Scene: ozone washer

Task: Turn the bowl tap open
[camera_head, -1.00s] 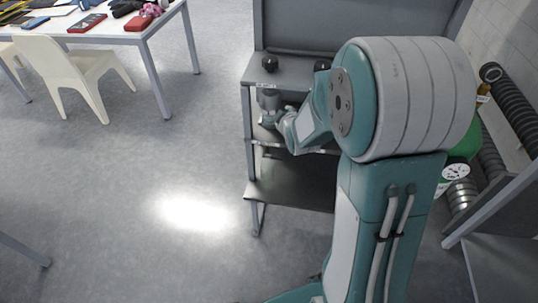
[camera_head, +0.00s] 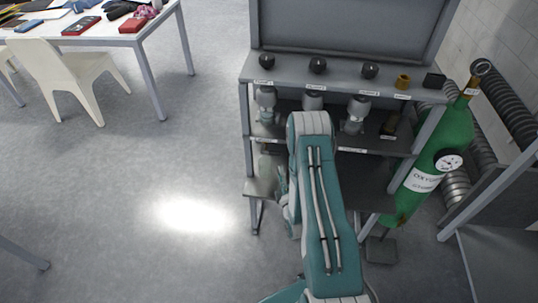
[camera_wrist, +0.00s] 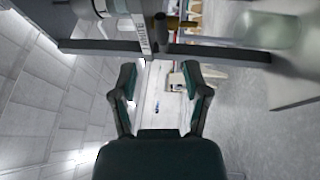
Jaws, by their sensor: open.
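My gripper (camera_wrist: 160,78) is open and empty in the wrist view, its two dark fingers well apart. In the head view my arm hides most of it, low at the front of the grey rack (camera_head: 345,78). A small brass-coloured fitting with a dark stem (camera_wrist: 173,22) shows beyond the fingertips in the wrist view, apart from them. I cannot tell whether it is the bowl tap. A pale, see-through rounded vessel (camera_wrist: 272,30) is at the upper right there and may be the bowl. No tap is clearly marked as the bowl's.
A table (camera_head: 120,38) and white chair (camera_head: 65,72) are left.

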